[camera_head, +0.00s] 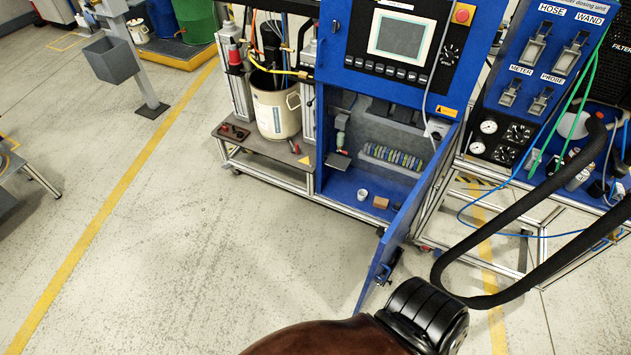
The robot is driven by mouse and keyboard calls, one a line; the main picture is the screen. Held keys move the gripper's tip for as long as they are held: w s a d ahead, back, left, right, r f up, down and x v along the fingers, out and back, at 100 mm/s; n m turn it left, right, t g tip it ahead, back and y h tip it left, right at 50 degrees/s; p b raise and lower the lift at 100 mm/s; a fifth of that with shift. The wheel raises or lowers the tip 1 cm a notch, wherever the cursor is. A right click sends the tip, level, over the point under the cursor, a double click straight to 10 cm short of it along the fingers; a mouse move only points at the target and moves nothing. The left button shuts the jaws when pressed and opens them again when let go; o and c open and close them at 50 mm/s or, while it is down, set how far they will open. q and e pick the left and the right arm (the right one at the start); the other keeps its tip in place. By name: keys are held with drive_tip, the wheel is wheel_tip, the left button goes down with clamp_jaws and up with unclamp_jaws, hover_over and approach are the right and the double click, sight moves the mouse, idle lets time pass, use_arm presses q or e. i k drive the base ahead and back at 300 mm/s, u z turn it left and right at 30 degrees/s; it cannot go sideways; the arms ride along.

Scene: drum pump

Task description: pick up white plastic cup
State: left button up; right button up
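A small white cup (362,195) stands upright on the blue floor of the open cabinet compartment (345,186), left of a small brown block (380,202). A dark red-brown and black ribbed part, which looks like one of my arm links, shows at the bottom edge, below and in front of the cabinet and well apart from the cup. No gripper fingers show in this view, so neither gripper can be placed relative to the cup.
The blue cabinet door (405,220) stands open to the right of the compartment. A thick black hose (520,207) loops at the right. A low cart with a beige bucket (276,105) stands left of the cabinet. The floor (215,240) in front is clear.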

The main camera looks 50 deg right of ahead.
sight(362, 195)
drive_tip(key=z, duration=0.1)
drive_tip(key=i, duration=1.4)
drive_tip(key=z, duration=1.25)
drive_tip(key=i, duration=0.95)
drive_tip(key=z, duration=0.7)
